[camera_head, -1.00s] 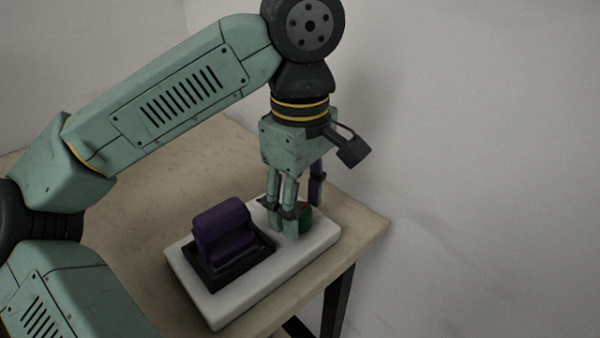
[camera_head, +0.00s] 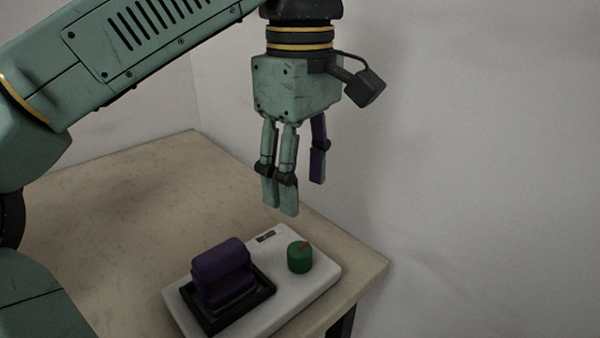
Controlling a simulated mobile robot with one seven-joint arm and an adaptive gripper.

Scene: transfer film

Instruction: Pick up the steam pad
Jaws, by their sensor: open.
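A purple block with a rounded top (camera_head: 222,272), which looks like the steam pad, sits in a black frame (camera_head: 262,291) on a white base (camera_head: 278,310). A green round knob (camera_head: 299,259) with a red mark on top stands on the right part of the same base. My gripper (camera_head: 299,196) is open and empty, pointing down. It hangs in the air above the base, up and to the right of the purple block, and touches nothing. Its two green fingers are on the left and the purple finger is on the right.
The base stands near the right corner of a beige table (camera_head: 110,215). The table's left and back parts are clear. Pale walls (camera_head: 480,150) rise behind and to the right. A small dark label (camera_head: 265,237) shows on the base.

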